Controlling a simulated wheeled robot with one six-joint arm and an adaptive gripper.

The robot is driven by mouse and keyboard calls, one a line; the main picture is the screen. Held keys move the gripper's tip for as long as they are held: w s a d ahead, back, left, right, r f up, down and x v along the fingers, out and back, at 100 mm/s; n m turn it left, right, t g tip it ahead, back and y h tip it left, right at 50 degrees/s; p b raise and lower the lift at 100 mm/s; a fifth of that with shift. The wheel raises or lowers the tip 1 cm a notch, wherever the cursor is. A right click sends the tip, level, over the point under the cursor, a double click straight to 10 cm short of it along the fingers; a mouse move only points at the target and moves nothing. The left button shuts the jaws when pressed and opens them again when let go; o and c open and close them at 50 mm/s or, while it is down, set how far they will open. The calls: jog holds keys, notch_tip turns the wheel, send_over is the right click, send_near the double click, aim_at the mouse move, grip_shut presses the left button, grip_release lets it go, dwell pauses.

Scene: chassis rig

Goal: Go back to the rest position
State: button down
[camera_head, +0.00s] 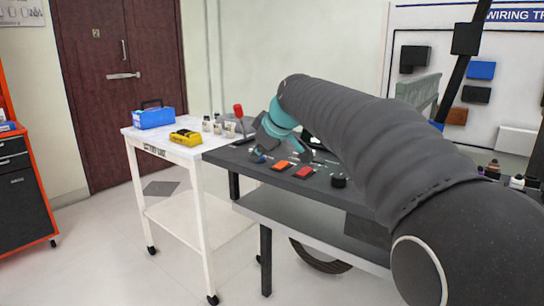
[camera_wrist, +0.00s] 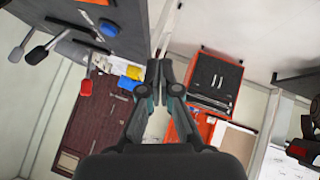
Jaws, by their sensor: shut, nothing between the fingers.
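My gripper (camera_wrist: 159,70) is shut and empty in the wrist view, its two fingertips together near the middle of the picture. In the head view my arm reaches from the lower right across the dark bench (camera_head: 257,172), and my gripper (camera_head: 262,146) is above the bench's far left end. My arm partly hides it there, so the fingertips are hard to make out.
On the bench are an orange block (camera_head: 281,166), a red block (camera_head: 305,172) and a black knob (camera_head: 339,181). A white cart (camera_head: 180,152) adjoins it, carrying a blue toolbox (camera_head: 153,118), a yellow device (camera_head: 186,137) and small containers.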

jog(key=s+d+f+m+g+h, duration=0.2)
jog(key=s+d+f+m, duration=0.45)
jog(key=s+f, duration=0.45)
jog(key=s+d+f+m+h, duration=0.1)
jog(key=s+d, duration=0.3)
jog(key=s, duration=0.4)
jog(key=s+d+f+m+h, duration=0.1)
jog(key=s+d+f+m, duration=0.2)
jog(key=s, duration=0.6)
jog(key=s+d+f+m, duration=0.2)
jog(key=s+d+f, duration=0.2)
jog(key=s, duration=0.5)
jog(key=shift+d+h, duration=0.4)
jog(key=shift+d, duration=0.35)
jog(key=shift+f, duration=0.1)
